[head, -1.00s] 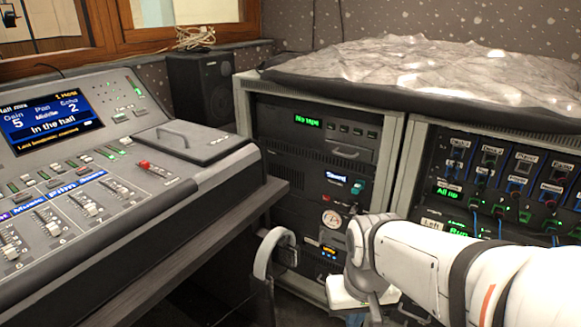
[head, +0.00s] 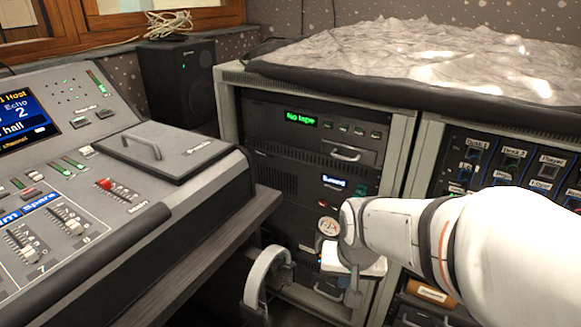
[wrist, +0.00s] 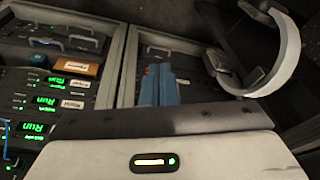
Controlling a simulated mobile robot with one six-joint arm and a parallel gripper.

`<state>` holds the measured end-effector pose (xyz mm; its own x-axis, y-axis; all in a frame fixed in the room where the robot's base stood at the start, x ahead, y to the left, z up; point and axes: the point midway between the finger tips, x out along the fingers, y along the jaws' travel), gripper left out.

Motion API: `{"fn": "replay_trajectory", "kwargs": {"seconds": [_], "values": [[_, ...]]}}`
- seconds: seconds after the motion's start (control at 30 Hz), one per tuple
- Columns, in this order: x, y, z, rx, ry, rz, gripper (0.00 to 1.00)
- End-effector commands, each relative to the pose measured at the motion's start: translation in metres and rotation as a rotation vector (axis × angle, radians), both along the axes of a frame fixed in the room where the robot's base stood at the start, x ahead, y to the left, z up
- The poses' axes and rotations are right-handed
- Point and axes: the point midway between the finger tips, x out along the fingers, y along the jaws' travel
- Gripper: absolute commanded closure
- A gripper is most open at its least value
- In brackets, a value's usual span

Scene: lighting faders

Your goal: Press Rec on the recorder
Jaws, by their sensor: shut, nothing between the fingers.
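The recorder (head: 282,121) looks to be the top unit of the left rack, with a lit green "No tape" display (head: 300,117). A row of several small buttons (head: 351,130) sits right of the display. Their labels are too small to read, so I cannot tell which is Rec. My gripper is below the recorder and apart from it, its fingers mostly hidden in the head view by my white wrist. In the wrist view its blue fingers (wrist: 160,84) are together and empty, over the lower rack area. The recorder is not visible in the wrist view.
A mixing console (head: 150,200) stands at left, its edge close to the rack. Headphones (head: 266,280) hang below the console edge, near my wrist. A crumpled grey cover (head: 420,60) lies on the racks. A speaker (head: 180,85) stands behind the console.

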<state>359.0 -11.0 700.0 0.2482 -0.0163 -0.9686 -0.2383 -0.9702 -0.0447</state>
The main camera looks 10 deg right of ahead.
Motion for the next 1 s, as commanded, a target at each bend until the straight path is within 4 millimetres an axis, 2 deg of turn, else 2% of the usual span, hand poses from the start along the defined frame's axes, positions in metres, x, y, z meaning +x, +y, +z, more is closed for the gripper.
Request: {"fn": "replay_trajectory", "kwargs": {"seconds": [0.03,0.17,0.3,0.4,0.5,0.6,0.73,0.9,1.0], "values": [[0.022,-0.001,-0.017,0.022,-0.057,-0.094,1.0],[0.088,-0.003,-0.044,0.14,-0.259,-0.376,1.0],[0.151,-0.002,-0.068,0.349,-0.465,-0.653,1.0],[0.188,0.005,-0.082,0.562,-0.574,-0.814,1.0],[0.217,0.009,-0.092,0.773,-0.652,-0.95,1.0],[0.238,0.014,-0.101,0.994,-0.693,-1.058,1.0],[0.256,0.021,-0.112,1.288,-0.698,-1.161,1.0],[0.266,0.027,-0.116,1.558,-0.658,-1.226,1.0],[0.268,0.029,-0.117,1.637,-0.639,-1.239,1.0]]}}
